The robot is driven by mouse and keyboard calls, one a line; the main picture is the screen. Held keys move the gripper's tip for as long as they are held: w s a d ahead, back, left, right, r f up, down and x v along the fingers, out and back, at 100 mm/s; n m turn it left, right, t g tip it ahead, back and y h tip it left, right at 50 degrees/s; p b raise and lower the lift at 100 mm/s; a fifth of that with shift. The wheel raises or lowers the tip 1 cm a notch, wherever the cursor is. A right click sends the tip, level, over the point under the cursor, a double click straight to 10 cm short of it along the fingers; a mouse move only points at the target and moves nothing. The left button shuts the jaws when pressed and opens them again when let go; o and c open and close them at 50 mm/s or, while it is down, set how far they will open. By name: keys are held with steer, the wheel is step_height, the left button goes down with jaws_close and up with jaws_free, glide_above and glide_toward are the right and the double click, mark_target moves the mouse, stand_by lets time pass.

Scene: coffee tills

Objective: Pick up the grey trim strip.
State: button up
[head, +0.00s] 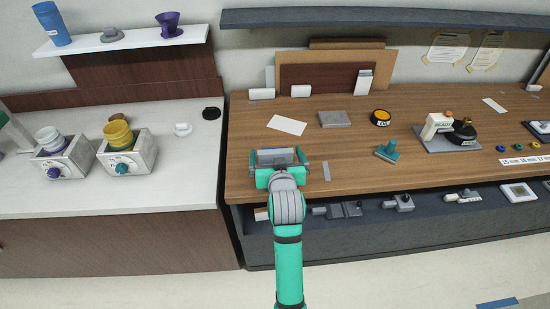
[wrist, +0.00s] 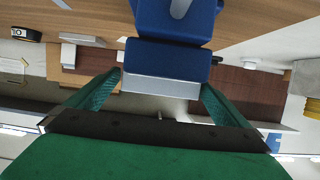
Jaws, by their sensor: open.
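A narrow flat grey strip (head: 326,171), which looks like the grey trim strip, lies on the wooden worktop near its front edge. My gripper (head: 277,160) is open, just left of this strip, at the front left of the worktop. In the wrist view my green fingers stand apart (wrist: 162,82). A blue block with a pale grey face (wrist: 160,89) shows between and beyond the fingertips. I cannot tell whether they touch it. The strip cannot be made out in the wrist view.
The wooden worktop (head: 230,185) holds a white card (head: 287,125), a grey slab (head: 335,119), a teal-handled tool (head: 387,151) and a black-and-orange puck (head: 380,117). Boards (head: 320,77) lean behind. Grey fittings (head: 399,203) lie on the shelf below. Left is a white counter (head: 190,170).

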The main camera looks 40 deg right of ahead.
mark_target(275, 150)
steer(key=shift+x, duration=2.15)
steer(key=shift+w+a+f, duration=0.1)
steer(key=shift+f, duration=0.05)
steer(key=c, duration=1)
